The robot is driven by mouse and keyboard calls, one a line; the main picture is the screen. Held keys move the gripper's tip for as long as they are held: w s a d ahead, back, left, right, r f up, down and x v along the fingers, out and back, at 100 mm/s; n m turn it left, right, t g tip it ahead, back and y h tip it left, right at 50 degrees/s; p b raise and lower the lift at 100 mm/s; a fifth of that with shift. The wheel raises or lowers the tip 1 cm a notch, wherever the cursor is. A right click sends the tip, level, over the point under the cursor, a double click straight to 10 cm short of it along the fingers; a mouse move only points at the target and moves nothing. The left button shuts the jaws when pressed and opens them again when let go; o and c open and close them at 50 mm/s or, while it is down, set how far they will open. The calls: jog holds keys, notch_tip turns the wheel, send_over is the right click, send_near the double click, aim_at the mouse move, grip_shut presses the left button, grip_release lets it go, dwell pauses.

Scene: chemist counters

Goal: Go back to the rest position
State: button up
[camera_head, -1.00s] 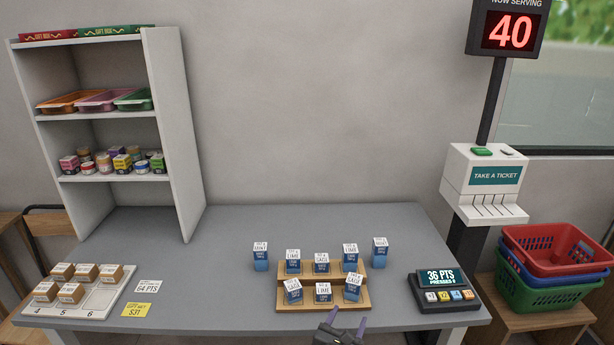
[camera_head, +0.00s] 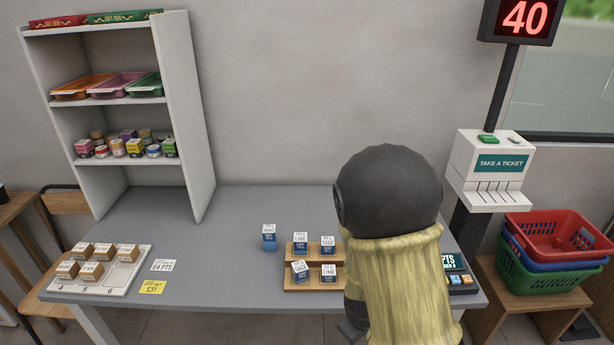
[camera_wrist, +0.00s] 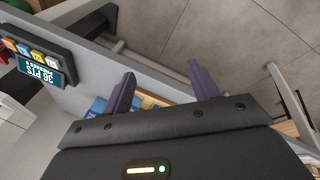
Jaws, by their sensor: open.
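My gripper (camera_wrist: 161,70) shows in the wrist view with its two purple fingers spread apart and nothing between them. It hangs near the front edge of the grey counter (camera_wrist: 95,95), with floor beyond. In the head view my arm fills the right-centre and hides the right part of the wooden stepped stand (camera_head: 300,285). Blue-and-white boxes stand on the stand, including one lime box (camera_head: 300,244) and one sage box (camera_head: 328,246). A mint box (camera_head: 269,238) stands on the counter to the stand's left.
The points keypad (camera_head: 460,281) is partly hidden behind my arm; it also shows in the wrist view (camera_wrist: 38,60). A numbered tray (camera_head: 128,275) with several brown boxes lies at left. Shelves (camera_head: 190,120) stand behind it. A ticket machine (camera_head: 490,170) and baskets (camera_head: 553,270) are at right.

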jog(key=s+d+r+m+p, duration=0.1)
jog(key=s+r+m, duration=0.2)
jog(key=r, duration=0.4)
jog(key=s+d+r+m+y+p, duration=0.1)
jog(key=s+r+m, duration=0.3)
jog(key=r, duration=0.3)
jog(key=shift+s+d+r+g+p, duration=0.15)
jog(key=shift+r+g+p, duration=0.15)
jog(key=shift+g, duration=0.1)
